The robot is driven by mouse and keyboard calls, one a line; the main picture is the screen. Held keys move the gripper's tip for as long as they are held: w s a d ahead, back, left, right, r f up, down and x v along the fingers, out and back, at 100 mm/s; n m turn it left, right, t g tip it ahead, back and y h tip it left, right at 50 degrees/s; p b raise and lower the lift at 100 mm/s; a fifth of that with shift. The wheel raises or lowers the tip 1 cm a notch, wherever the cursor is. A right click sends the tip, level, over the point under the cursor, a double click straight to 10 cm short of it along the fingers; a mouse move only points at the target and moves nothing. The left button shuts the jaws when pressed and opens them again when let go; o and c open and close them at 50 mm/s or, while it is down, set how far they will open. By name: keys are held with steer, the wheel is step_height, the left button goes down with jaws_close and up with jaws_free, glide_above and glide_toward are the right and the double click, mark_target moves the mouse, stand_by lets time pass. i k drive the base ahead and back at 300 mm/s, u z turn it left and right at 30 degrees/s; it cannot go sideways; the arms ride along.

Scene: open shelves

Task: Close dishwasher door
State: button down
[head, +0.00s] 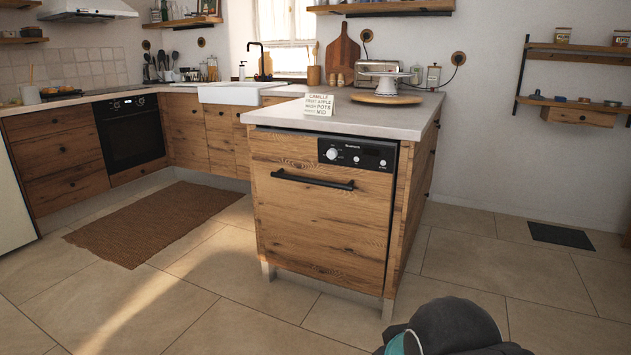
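The dishwasher door (318,215) is a wooden front at the end of the counter, in the middle of the head view. It stands upright and looks about flush with the cabinet, with a thin dark gap along its top and right edges. I cannot tell whether it is fully latched. A black bar handle (312,180) runs across its upper part. A black control panel (357,153) with a white knob sits at the top right. My gripper is not in view; only a dark, rounded part of my arm shows at the bottom edge.
The tiled floor (250,320) before the dishwasher is clear. A brown rug (150,222) lies to the left, near the oven (131,132). The counter (385,118) above holds a small sign (319,104) and a cake stand (387,82). A dark floor mat (560,235) lies right.

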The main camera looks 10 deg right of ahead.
mark_target(323, 218)
steer(key=u, duration=0.2)
steer(key=i, duration=0.65)
steer(key=z, duration=0.65)
steer(key=i, duration=0.45)
steer(key=z, duration=0.55)
